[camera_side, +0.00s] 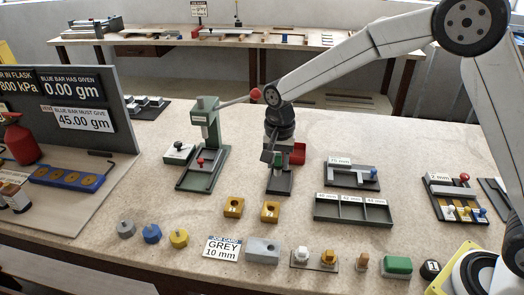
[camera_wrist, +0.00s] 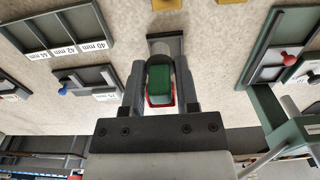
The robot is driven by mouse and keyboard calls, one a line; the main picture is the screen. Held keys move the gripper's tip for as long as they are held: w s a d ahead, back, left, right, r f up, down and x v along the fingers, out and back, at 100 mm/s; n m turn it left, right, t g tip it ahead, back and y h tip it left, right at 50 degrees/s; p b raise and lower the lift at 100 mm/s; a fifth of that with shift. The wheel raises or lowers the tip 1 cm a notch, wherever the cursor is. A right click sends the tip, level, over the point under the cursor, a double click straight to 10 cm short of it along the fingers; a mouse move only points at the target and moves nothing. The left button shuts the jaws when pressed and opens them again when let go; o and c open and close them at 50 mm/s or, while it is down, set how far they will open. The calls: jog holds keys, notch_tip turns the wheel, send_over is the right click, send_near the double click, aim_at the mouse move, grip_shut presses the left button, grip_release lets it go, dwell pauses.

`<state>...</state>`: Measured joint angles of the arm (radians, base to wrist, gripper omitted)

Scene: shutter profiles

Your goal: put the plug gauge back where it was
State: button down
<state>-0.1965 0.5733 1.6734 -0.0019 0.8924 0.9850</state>
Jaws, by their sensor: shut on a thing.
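My gripper (camera_side: 272,156) points down over a dark stand (camera_side: 279,187) near the middle of the bench. In the wrist view my gripper (camera_wrist: 161,82) is shut on a green block-like piece (camera_wrist: 160,82) with red edges around its lower end. In the side view a red part (camera_side: 298,154) shows just right of the jaws. I cannot tell for sure whether this green and red piece is the plug gauge, or whether it touches the stand. The stand's grey plate shows beyond the jaws in the wrist view (camera_wrist: 166,40).
A green press (camera_side: 205,130) with a red-knobbed lever stands close left. Yellow blocks (camera_side: 233,207), a grey block (camera_side: 263,250) and a green block (camera_side: 397,266) lie in front.

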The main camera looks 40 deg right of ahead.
jog(key=shift+d+r, duration=0.15)
jog(key=shift+r, duration=0.1)
jog(key=shift+w+f, duration=0.25)
jog(key=shift+w, duration=0.3)
jog(key=w+f, duration=0.2)
jog(key=w, duration=0.1)
jog(key=w+a+f, duration=0.1)
jog(key=w+f, duration=0.2)
jog(key=w, duration=0.1)
jog(key=w+a+f, duration=0.1)
jog(key=w+f, duration=0.1)
jog(key=w, duration=0.2)
jog(key=shift+f, duration=0.25)
jog(key=shift+w+f, duration=0.65)
jog(key=shift+f, duration=0.05)
jog(key=shift+a+f, duration=0.1)
jog(key=shift+w+f, duration=0.25)
jog(key=shift+f, duration=1.45)
